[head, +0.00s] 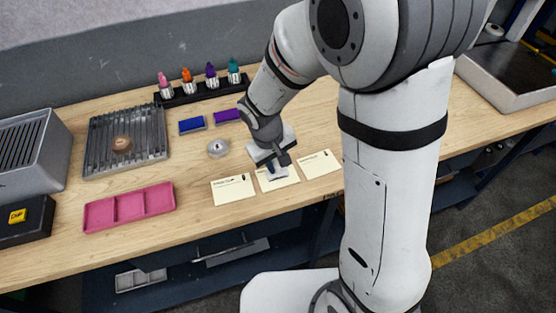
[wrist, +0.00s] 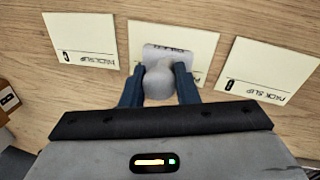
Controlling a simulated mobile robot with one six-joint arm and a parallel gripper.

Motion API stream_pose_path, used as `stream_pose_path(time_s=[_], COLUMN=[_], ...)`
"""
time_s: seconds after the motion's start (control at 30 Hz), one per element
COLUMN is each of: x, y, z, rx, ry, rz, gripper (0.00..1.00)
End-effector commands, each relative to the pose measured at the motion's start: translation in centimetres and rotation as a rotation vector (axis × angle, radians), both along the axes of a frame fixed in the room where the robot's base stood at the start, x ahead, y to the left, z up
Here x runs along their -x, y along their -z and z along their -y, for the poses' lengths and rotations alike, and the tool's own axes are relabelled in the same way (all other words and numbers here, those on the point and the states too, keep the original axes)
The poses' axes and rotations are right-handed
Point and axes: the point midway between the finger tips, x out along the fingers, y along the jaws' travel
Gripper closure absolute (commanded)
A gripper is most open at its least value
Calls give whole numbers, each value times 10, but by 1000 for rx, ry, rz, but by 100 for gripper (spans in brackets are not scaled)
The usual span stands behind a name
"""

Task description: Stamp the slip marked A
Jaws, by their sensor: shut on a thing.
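Three cream slips lie in a row on the wooden bench: a left slip (head: 233,189), a middle slip (head: 288,183) and a right slip (head: 319,164). Their print is too small to tell which one is marked A. My gripper (wrist: 158,85) is shut on the grey rounded handle of a stamp (wrist: 157,78). The stamp's pale base (wrist: 168,53) is over the middle slip and hides part of it in the wrist view. I cannot tell whether the base touches the paper. A blue ink pad (head: 192,125) and a purple ink pad (head: 227,115) lie behind the slips.
A round metal piece (head: 217,148) stands left of my gripper. A pink tray (head: 130,206), a ribbed metal rack (head: 100,132) with a brown round piece (head: 122,145), and a black bottle holder (head: 205,92) with several bottles surround the work area. The bench's front edge is close.

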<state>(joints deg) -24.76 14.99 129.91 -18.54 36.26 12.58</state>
Motion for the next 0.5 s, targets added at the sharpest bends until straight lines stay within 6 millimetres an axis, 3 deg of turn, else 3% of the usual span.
stream_pose_path(time_s=[0.5], x=[-1], y=[-46], z=[0], rx=[-2], ry=[0], rz=[4], gripper=[87])
